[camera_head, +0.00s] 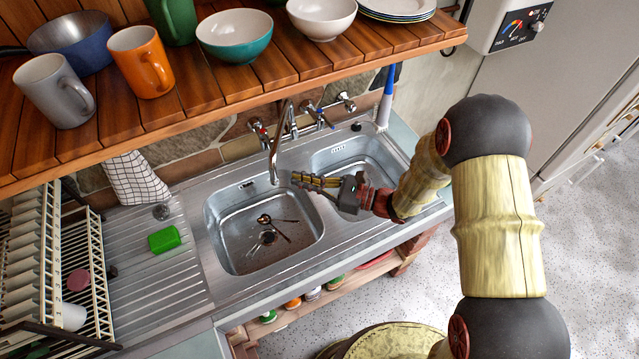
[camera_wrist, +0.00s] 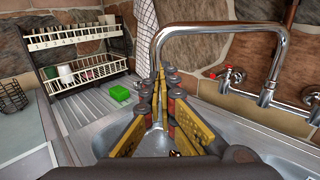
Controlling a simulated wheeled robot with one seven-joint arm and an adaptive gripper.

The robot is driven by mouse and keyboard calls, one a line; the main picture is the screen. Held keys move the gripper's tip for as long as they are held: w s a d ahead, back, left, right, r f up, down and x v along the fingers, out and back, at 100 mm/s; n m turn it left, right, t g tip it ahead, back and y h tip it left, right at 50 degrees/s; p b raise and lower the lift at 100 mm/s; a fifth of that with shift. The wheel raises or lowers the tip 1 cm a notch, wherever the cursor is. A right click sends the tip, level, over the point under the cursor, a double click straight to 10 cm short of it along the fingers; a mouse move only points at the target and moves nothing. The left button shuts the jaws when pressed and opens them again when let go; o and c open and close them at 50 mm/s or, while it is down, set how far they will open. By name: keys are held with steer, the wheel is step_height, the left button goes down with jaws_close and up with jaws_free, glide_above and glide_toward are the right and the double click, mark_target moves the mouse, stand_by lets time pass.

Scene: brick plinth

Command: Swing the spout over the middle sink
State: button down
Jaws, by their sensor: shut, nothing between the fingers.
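The chrome spout (camera_head: 273,160) arches from the wall tap, and its down-turned end hangs over the back part of the large basin (camera_head: 222,238). In the wrist view the spout (camera_wrist: 220,28) arches across the upper right, its lower end partly hidden by the fingers. My gripper (camera_head: 294,178) is shut and empty, just right of the spout's end, pointing left over the divider side of the basin. In the wrist view its fingertips (camera_wrist: 160,70) meet close to the spout's end; I cannot tell whether they touch it.
A smaller basin (camera_head: 345,150) lies to the right. Tap handles (camera_head: 345,100) line the wall. A wooden shelf (camera_head: 215,90) with mugs and bowls overhangs the back. A green sponge (camera_head: 164,239) and a dish rack (camera_head: 60,255) are at left. Cutlery lies in the large basin.

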mark_target(277, 178)
steer(key=shift+x, duration=1.75)
steer(key=shift+a, duration=0.1)
steer(key=a, duration=0.3)
steer(key=shift+s+a, duration=0.1)
steer(key=shift+a, duration=0.1)
steer(key=shift+d, duration=0.1)
